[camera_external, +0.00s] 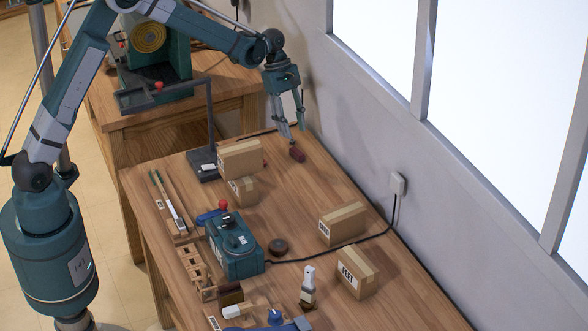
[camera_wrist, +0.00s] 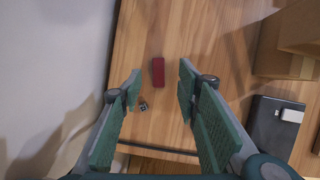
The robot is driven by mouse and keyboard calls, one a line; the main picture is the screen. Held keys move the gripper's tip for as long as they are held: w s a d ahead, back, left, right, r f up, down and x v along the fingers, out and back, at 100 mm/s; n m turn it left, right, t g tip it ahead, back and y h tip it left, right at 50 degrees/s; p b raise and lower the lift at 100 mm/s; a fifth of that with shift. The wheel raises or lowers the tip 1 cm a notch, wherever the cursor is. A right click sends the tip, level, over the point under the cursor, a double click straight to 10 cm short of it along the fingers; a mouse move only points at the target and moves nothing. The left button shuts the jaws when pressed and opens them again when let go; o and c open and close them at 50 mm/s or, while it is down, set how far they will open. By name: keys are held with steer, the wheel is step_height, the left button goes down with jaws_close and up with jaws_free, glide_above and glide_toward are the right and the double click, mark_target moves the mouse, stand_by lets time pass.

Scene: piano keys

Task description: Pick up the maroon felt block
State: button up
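The maroon felt block (camera_external: 297,153) lies on the wooden bench near its far right edge, close to the wall. In the wrist view the block (camera_wrist: 158,72) shows as a small upright rectangle, ahead of and between the fingertips. My gripper (camera_external: 291,136) is above the bench with its fingers pointing down, just over the block. In the wrist view my gripper (camera_wrist: 160,90) is open, with a wide gap and nothing held. I cannot tell the exact height above the block.
A dark stand (camera_external: 203,164) is further left. A small dark item (camera_wrist: 144,106) lies near the left finger. The wall (camera_wrist: 55,70) is close by.

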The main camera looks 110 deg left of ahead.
mark_target(296, 151)
steer(key=shift+s+a+f, duration=0.35)
steer(key=shift+a+f, duration=0.05)
steer(key=shift+a, duration=0.15)
steer(key=shift+f, duration=0.15)
steer(key=shift+x, duration=1.15)
steer(key=shift+w+f, duration=0.1)
steer(key=shift+f, duration=0.05)
steer(key=shift+s+b+x, duration=0.2)
steer(key=shift+b+x, duration=0.3)
steer(key=shift+x, duration=1.95)
steer(key=c, duration=0.8)
